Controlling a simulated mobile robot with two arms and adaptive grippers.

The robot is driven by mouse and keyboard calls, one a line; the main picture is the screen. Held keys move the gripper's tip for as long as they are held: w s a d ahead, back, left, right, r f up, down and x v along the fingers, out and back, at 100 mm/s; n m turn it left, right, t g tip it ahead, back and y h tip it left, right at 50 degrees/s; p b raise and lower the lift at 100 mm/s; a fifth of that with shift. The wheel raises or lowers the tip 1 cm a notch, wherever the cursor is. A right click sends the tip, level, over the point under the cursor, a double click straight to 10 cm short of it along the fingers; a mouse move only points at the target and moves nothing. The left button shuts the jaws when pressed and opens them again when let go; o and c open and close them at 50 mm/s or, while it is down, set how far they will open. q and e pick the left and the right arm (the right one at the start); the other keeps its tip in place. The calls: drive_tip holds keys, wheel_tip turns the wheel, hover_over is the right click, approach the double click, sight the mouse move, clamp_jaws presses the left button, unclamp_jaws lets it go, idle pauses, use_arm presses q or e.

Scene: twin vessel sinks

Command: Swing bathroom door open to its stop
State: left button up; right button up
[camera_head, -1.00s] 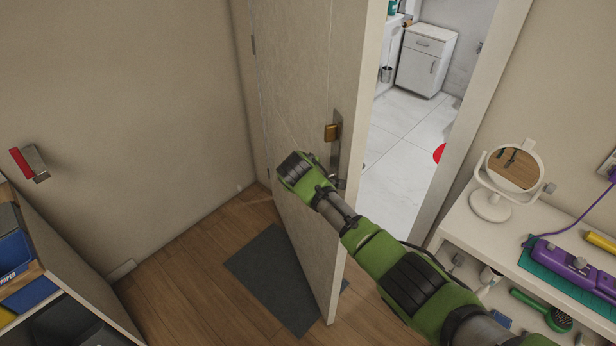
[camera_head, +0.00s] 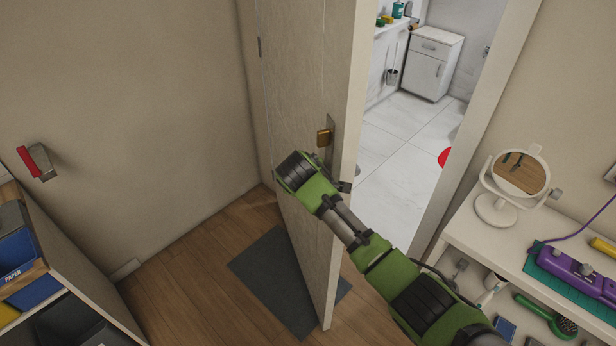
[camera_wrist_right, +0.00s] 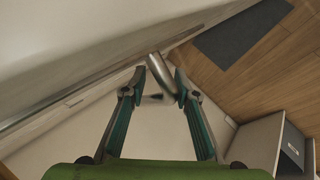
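The bathroom door (camera_head: 300,80) is a pale panel standing partly open, with the tiled bathroom visible past its edge. In the right wrist view, the metal lever handle (camera_wrist_right: 161,72) lies between the spread fingers of my right gripper (camera_wrist_right: 162,86), close to the right finger, with a gap at the left one. My left gripper is out of view.
A dark mat (camera_head: 270,280) lies on the wooden floor under the door. A shelf unit (camera_head: 85,285) stands at lower left; a white table (camera_head: 500,250) with a mirror (camera_head: 519,175) stands at right.

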drive_tip(key=v, duration=0.5)
drive_tip(key=shift+r, duration=0.3)
drive_tip(key=shift+s+r, duration=0.35)
drive_tip(key=shift+r, duration=0.15)
drive_tip(key=shift+s, duration=0.2)
